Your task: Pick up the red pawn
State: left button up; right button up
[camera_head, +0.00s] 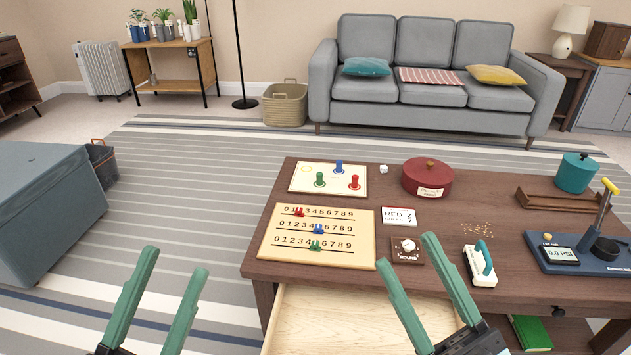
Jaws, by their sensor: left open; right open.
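The red pawn (354,183) stands upright on a small cream board (302,180) at the back left of the brown table. A blue pawn (339,167) and a green pawn (320,180) stand on the same board. My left gripper (174,275) is open and empty over the striped rug, left of the table. My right gripper (407,252) is open and empty near the table's front edge, in front of and below the board. Both are well apart from the red pawn.
A number board (365,248) with sliders lies in front of the pawn board. A red lidded pot (427,177), a white die (384,169) and a card (399,216) are to the right. A blue-based device (572,266) stands at the right. An open drawer (320,315) juts out in front.

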aim_at(355, 177)
jog(key=j+u, duration=0.2)
jog(key=u, duration=1.15)
jog(key=i+j, duration=0.1)
jog(key=j, duration=0.2)
jog(key=j+u, duration=0.1)
jog(key=j, duration=0.2)
jog(key=i+j, duration=0.15)
jog(key=j, duration=0.15)
jog(key=i+j+z, duration=0.2)
jog(key=i+j, duration=0.55)
jog(key=i+z, duration=0.45)
jog(key=i, duration=0.15)
jog(key=i+j+z, duration=0.2)
jog(key=i+z, duration=0.55)
jog(key=i, duration=0.4)
jog(key=i+z, duration=0.35)
jog(key=i, duration=0.3)
jog(key=i+z, duration=0.5)
jog(key=i+j+z, duration=0.2)
jog(key=i+z, duration=0.3)
jog(key=i+l+z, duration=0.1)
jog(key=i+z, duration=0.15)
jog(key=z, duration=0.15)
jog(key=i+z, duration=0.25)
jog(key=z, duration=0.15)
jog(key=i+z, duration=0.3)
jog(key=z, duration=0.15)
